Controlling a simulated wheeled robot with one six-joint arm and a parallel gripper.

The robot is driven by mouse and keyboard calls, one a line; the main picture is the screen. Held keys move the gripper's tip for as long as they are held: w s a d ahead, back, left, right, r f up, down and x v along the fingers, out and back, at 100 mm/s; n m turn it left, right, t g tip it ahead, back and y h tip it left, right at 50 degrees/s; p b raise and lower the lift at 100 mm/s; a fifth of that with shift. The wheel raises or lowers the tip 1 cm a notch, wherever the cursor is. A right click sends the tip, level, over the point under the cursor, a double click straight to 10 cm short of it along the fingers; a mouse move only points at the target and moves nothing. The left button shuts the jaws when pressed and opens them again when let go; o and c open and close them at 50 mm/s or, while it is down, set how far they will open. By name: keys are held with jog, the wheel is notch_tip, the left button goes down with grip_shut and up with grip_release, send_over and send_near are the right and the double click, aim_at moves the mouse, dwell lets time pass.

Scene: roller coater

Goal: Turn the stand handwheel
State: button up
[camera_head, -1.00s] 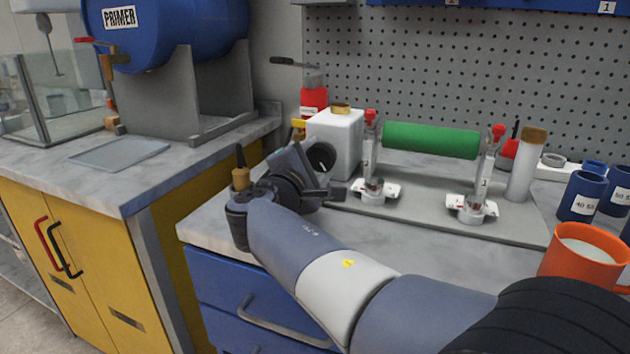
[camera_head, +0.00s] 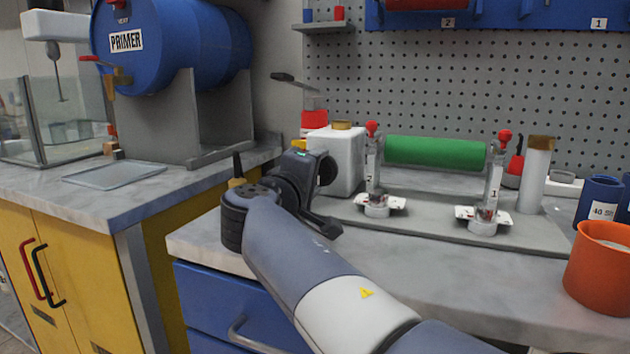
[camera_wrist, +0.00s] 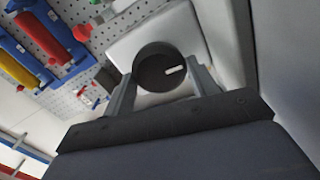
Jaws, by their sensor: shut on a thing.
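A round black knob (camera_wrist: 158,68) with a white mark is on the white box (camera_wrist: 160,30). My gripper (camera_wrist: 161,90) has a finger on each side of the knob and is shut on it. In the head view the knob (camera_head: 328,171) shows at the side of the white box (camera_head: 341,158), and my wrist hides most of the fingers. The green roller (camera_head: 435,152) lies between two upright stands on a grey base plate (camera_head: 430,235). I cannot tell which part is the stand handwheel.
An orange mug (camera_head: 598,270) and blue cups (camera_head: 600,200) stand at the right. A blue primer drum (camera_head: 170,45) sits on a grey cradle (camera_head: 172,120) at the left. A lever (camera_head: 295,80) sticks out above the white box. The bench front (camera_head: 420,300) is mostly clear.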

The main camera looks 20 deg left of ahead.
dwell(0.5)
jog(key=o, duration=1)
jog(key=s, duration=0.3)
jog(key=s+p, duration=0.1)
jog(key=s, duration=0.7)
jog(key=shift+a+p, duration=0.35)
jog(key=shift+a, duration=0.05)
jog(key=shift+w, duration=0.15)
jog(key=w, duration=0.3)
jog(key=w+b, duration=0.1)
jog(key=w, duration=0.3)
jog(key=w+d, duration=0.1)
jog(key=w, duration=0.3)
jog(key=shift+b, duration=0.4)
jog(key=shift+s+a+p, duration=0.1)
jog(key=shift+s+p, duration=0.1)
jog(key=shift+p, duration=0.1)
jog(key=shift+f, duration=0.1)
